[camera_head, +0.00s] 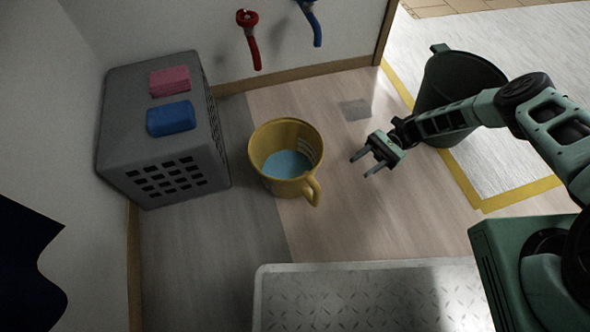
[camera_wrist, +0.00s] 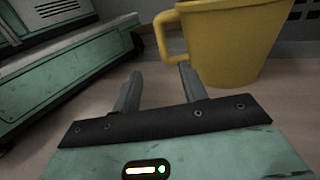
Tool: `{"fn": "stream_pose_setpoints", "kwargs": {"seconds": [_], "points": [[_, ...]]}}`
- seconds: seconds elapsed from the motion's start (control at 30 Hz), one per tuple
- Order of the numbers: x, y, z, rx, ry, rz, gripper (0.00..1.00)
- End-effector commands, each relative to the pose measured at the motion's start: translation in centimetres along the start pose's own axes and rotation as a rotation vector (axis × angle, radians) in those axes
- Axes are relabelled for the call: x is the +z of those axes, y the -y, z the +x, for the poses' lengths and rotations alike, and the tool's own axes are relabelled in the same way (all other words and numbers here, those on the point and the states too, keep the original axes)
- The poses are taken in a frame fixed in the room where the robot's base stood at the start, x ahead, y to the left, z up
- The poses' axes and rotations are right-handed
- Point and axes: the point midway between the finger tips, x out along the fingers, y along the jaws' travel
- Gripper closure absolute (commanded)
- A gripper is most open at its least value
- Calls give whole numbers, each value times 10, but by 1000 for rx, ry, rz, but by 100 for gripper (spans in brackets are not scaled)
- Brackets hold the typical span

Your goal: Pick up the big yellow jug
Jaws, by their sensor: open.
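The big yellow jug (camera_head: 262,172) stands upright on the floor near the middle of the head view, with blue content inside. Its handle (camera_head: 313,190) points toward the lower right. My gripper (camera_head: 360,164) is open and empty to the right of the jug, fingers pointing left, apart from it. In the wrist view the jug (camera_wrist: 225,45) is at the upper right, and its handle (camera_wrist: 163,35) is on its left side. The open fingers (camera_wrist: 160,82) also show there, just below the handle, with no clear contact.
A grey crate (camera_head: 115,140) with a pink sponge (camera_head: 170,81) and a blue sponge (camera_head: 171,118) on top stands left of the jug. A dark bucket (camera_head: 450,90) is behind my arm. A metal plate (camera_head: 370,298) lies in front.

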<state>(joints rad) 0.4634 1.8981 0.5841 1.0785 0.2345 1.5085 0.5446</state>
Motion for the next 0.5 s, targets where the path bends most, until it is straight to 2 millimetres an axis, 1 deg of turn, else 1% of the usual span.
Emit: {"fn": "stream_pose_setpoints", "kwargs": {"seconds": [0.03, 0.17, 0.27, 0.5], "points": [[-11, -2, 0, -12, 12, 6, 57], [-14, -4, 8, -20, 22, 13, 57], [-13, -4, 24, -17, 24, 14, 57], [-13, -3, 75, -16, 24, 13, 57]]}}
